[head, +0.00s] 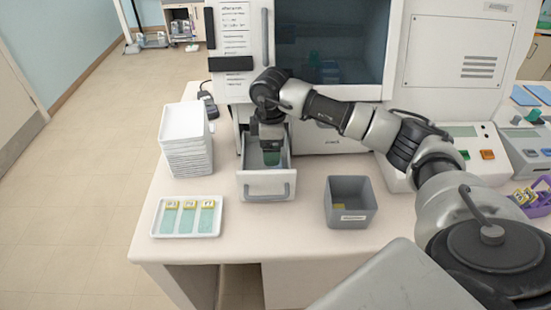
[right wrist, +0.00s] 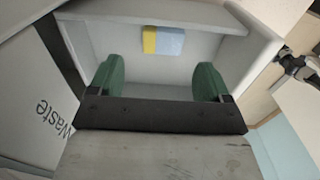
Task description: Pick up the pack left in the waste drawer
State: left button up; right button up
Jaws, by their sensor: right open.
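The waste drawer (head: 266,185) is pulled open at the front of the large machine. In the right wrist view its inside shows, with a pale wall (right wrist: 245,65). The pack (right wrist: 164,41), part yellow and part blue, lies inside the drawer. My right gripper (right wrist: 160,82) is open, its two green fingertips apart and empty, with the pack beyond them and roughly between them in that view. In the head view my right gripper (head: 270,157) points down into the drawer, and the pack is hidden there. My left gripper is not in view.
A stack of white trays (head: 186,145) stands left of the drawer. A white tray (head: 155,222) with several slides lies at the front left. A grey bin (head: 351,212) stands right of the drawer. The machine front (head: 335,142) rises close behind the drawer.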

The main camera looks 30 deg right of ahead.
notch_tip(320, 180, down, 3)
jog(key=shift+s+f+p, duration=0.1)
jog(key=shift+s+p, duration=0.05)
jog(key=shift+p, duration=0.4)
jog(key=shift+f, duration=0.25)
jog(key=shift+c, duration=1)
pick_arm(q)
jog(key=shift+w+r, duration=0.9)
pick_arm(e)
jog(key=c, duration=0.8)
